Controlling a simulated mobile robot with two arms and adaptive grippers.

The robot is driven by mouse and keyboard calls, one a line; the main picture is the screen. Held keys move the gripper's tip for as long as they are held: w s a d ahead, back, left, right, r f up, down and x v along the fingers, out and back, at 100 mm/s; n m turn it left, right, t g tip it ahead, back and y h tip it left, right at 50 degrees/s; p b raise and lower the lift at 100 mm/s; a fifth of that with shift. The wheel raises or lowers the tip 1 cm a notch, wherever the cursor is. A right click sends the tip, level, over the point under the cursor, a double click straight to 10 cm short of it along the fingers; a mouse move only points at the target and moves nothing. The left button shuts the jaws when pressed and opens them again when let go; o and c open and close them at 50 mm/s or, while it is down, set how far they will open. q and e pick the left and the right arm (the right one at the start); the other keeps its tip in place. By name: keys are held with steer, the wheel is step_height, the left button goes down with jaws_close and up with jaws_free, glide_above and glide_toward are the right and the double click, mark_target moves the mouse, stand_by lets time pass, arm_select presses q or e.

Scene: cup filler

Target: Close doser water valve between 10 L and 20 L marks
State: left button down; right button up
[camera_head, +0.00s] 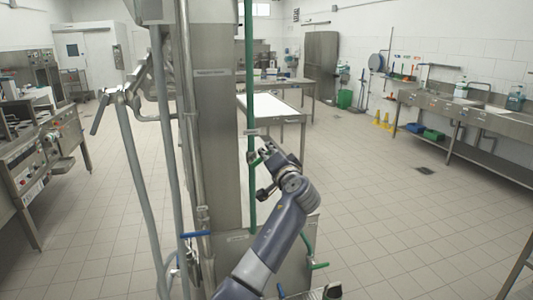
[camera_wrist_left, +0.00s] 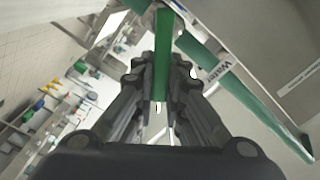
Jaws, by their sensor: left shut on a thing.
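The doser stands as a steel column (camera_head: 218,130) in the head view, with a green water pipe (camera_head: 249,80) running down its right side. My left gripper (camera_head: 265,154) is beside the pipe at mid-height. In the left wrist view its fingers (camera_wrist_left: 162,88) are shut on the green valve handle (camera_wrist_left: 163,50), which lies between them. The 10 L and 20 L marks cannot be read. My right gripper is not in view.
Grey pipes (camera_head: 140,180) stand left of the column. A blue-handled valve (camera_head: 196,235) and a lower green-handled valve (camera_head: 319,265) stick out below. A steel table (camera_head: 285,107) stands behind. A sink counter (camera_head: 470,108) lines the right wall.

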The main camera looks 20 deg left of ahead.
arm_select(q)
steer(key=shift+w+f+m, duration=0.1)
steer(key=shift+f+m, duration=0.15)
steer(key=shift+m, duration=0.75)
steer(key=shift+w+d+f+m+p, duration=0.15)
steer(key=shift+f+m+p, duration=0.25)
steer(key=shift+m, duration=0.85)
steer(key=shift+d+f+m+p, duration=0.15)
steer(key=shift+f+m, duration=0.4)
steer(key=shift+m, duration=0.7)
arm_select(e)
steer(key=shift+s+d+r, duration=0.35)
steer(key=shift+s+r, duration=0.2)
arm_select(q)
steer(key=shift+a, duration=0.1)
steer(key=c, duration=1.8)
jaws_free()
steer(key=shift+o, duration=1)
steer(key=shift+f, duration=0.1)
steer(key=shift+w+a+f, duration=0.1)
steer(key=shift+f, duration=0.05)
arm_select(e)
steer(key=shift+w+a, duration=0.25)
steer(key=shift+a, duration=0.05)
